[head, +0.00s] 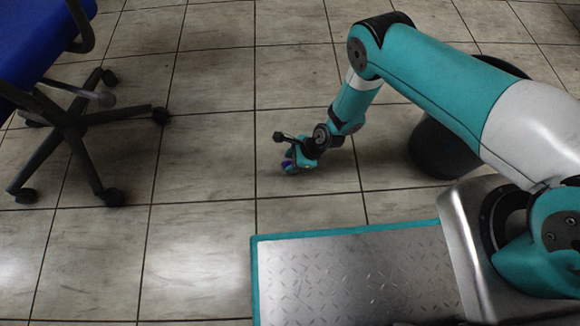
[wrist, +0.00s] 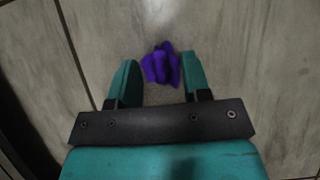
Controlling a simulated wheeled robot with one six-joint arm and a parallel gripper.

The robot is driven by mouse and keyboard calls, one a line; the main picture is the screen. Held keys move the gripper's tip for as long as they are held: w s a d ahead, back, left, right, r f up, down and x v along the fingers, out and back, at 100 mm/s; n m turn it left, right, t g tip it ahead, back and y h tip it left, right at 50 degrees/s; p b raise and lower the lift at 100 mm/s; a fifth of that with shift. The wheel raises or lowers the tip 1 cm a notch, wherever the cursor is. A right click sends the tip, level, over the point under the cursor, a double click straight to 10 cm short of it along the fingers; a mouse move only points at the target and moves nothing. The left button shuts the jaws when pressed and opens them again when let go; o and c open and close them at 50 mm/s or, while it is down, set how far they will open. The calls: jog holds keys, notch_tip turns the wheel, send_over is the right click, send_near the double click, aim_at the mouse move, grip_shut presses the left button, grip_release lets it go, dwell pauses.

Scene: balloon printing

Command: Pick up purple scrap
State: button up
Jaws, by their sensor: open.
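The purple scrap (wrist: 161,65) is a crumpled piece on the tiled floor in the wrist view. It lies at the fingertip end of my gripper (wrist: 157,76), closer to the right finger than the left. My gripper is open, with its two teal fingers apart and part of the scrap between their tips. In the head view, my gripper (head: 291,165) is low over the floor, and a small bit of the purple scrap (head: 286,164) shows beside the fingers. The rest of the scrap is hidden there by my gripper.
A blue office chair (head: 75,121) with a black wheeled base stands at the left. A dark round object (head: 437,150) is on the floor behind my arm. The tiled floor between the chair and my gripper is clear.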

grip_shut()
dwell(0.5)
notch_tip(320, 180, up, 20)
jog(key=p, duration=1)
